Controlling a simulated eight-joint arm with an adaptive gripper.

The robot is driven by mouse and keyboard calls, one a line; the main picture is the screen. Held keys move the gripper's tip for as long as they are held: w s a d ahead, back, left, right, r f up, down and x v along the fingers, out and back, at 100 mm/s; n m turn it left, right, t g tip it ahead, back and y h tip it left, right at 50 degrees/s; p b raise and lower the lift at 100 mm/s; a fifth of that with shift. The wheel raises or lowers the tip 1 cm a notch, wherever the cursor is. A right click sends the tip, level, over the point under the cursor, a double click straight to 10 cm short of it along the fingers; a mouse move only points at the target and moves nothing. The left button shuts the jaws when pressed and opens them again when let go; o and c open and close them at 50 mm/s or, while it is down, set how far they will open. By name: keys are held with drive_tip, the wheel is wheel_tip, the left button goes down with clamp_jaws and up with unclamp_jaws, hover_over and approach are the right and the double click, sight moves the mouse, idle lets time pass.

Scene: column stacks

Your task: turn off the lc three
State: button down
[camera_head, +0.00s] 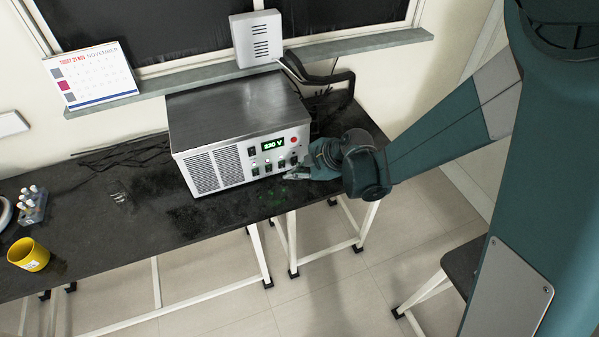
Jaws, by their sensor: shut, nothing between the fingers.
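A grey metal box (235,120) stands on the black bench. Its front panel has a vent on the left, a lit green display (273,144) reading about 230 V, and a red button (294,140). Below the display is a row of small dark switches (268,167) with small lights above them. Their labels are too small to read, so I cannot tell which is LC three. My gripper (289,174) is shut and empty at the lower right of the panel, close to the rightmost switches, and partly covers that corner. I cannot tell whether it touches a switch.
A yellow cup (28,254) and a rack of small bottles (32,204) stand at the bench's left end. A calendar (91,75) and a white vented box (257,39) are on the window sill. The bench left of the metal box is mostly clear.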

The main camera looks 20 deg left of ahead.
sight(279, 164)
drive_tip(key=a, duration=0.1)
drive_tip(key=w+a+f, duration=0.1)
drive_tip(key=shift+w+a+f, duration=0.25)
drive_tip(key=shift+a+f, duration=0.05)
drive_tip(key=shift+a, duration=0.1)
drive_tip(key=shift+w+a+r+b, duration=0.15)
drive_tip(key=shift+w+a+b, duration=0.15)
drive_tip(key=shift+w+a, duration=0.45)
drive_tip(key=shift+w+a+r, duration=0.1)
drive_tip(key=shift+w+a, duration=0.05)
drive_tip(key=shift+a, duration=0.05)
drive_tip(key=shift+w+a+r, duration=0.1)
drive_tip(key=shift+w+a, duration=0.1)
drive_tip(key=shift+w, duration=0.05)
drive_tip(key=shift+r, duration=0.25)
drive_tip(key=shift+r, duration=0.55)
